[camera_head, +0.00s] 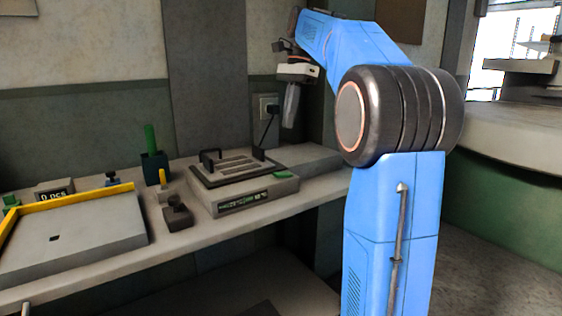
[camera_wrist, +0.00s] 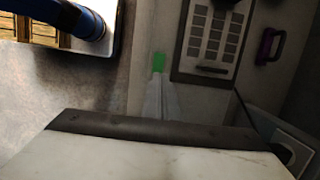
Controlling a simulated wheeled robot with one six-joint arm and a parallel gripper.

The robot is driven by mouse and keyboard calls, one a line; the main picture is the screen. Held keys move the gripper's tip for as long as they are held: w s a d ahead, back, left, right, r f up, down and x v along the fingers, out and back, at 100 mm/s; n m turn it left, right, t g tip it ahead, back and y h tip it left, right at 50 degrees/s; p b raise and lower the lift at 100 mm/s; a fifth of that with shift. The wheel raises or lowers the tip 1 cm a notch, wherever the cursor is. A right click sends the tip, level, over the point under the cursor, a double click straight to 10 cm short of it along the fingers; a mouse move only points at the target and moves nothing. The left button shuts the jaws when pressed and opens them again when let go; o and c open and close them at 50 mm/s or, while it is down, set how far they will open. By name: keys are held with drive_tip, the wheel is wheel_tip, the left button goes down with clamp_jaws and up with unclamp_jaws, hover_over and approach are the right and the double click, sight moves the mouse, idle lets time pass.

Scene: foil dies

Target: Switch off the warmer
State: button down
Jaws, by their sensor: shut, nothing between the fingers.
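The warmer (camera_head: 228,206) is a grey box on the bench with a dark slotted top plate (camera_head: 238,168) and a lit green display on its front. A green switch (camera_head: 283,174) is on its top at the right side. In the wrist view the green switch (camera_wrist: 159,62) shows just beyond my fingertips, left of the slotted plate (camera_wrist: 210,35). My gripper (camera_head: 289,120) is shut and empty and points down, well above the bench behind the warmer's right side. Its fingers also show in the wrist view (camera_wrist: 160,88). I cannot tell which way the switch is tipped.
A wall socket (camera_head: 268,106) with a plug and dark cord is behind the warmer. A small dark block (camera_head: 177,214) and a dark cup (camera_head: 155,168) with a green-handled tool stand left. The bench right of the warmer is clear.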

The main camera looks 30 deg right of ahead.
sight(280, 174)
drive_tip(key=x, duration=1.3)
drive_tip(key=shift+s+f, duration=0.1)
drive_tip(key=shift+f, duration=0.25)
drive_tip(key=shift+a, duration=0.1)
drive_tip(key=shift+a+f+h, duration=0.25)
drive_tip(key=shift+h, duration=0.05)
drive_tip(key=shift+d, duration=0.95)
wheel_tip(280, 174, up, 14)
drive_tip(key=d, duration=0.2)
